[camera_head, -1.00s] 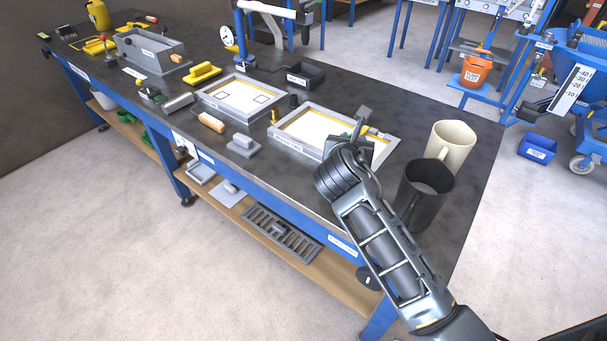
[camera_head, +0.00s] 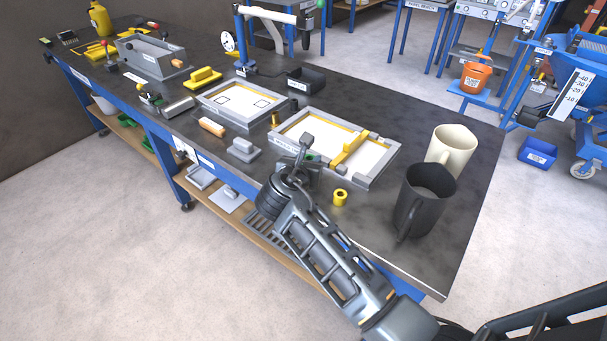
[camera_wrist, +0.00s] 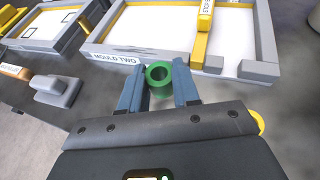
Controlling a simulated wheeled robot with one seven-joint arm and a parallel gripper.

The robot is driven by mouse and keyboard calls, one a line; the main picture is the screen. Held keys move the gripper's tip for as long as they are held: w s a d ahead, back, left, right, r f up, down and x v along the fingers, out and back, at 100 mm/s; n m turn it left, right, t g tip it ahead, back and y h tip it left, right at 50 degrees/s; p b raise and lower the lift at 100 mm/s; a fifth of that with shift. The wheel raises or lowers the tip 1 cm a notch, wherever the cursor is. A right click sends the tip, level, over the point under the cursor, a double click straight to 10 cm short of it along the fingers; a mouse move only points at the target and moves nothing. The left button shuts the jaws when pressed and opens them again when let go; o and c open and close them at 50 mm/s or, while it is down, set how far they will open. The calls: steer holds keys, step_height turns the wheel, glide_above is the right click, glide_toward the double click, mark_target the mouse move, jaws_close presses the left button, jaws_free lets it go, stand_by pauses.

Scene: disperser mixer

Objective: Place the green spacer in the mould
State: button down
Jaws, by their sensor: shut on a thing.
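My gripper (camera_wrist: 160,88) is shut on the green spacer (camera_wrist: 158,77), a short ring with its hole facing up. A sliver of the green spacer (camera_head: 311,157) shows behind my gripper (camera_head: 308,158) in the head view. It is in front of the near long side of the mould (camera_head: 383,166), labelled MOULD TWO (camera_wrist: 115,58) in the wrist view. Its height above the bench is hard to tell. The mould is a grey frame with a white floor. A yellow bar (camera_head: 349,148) lies across it, with grey blocks at its right side.
A yellow spacer (camera_head: 340,198) stands on the bench in front of the mould. A black mug (camera_head: 424,195) and a cream mug (camera_head: 452,145) stand right of it. A second mould (camera_head: 214,112), a grey block tool (camera_head: 243,148) and an orange-handled tool (camera_head: 211,126) lie left.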

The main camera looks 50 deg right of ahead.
steer(key=shift+w+a+f, duration=0.35)
steer(key=shift+w+f, duration=0.05)
steer(key=shift+w, duration=0.1)
steer(key=shift+f+p, duration=0.45)
steer(key=shift+f, duration=1.3)
steer(key=shift+f, duration=0.2)
steer(key=c, duration=0.8)
jaws_free()
steer(key=shift+b, duration=0.3)
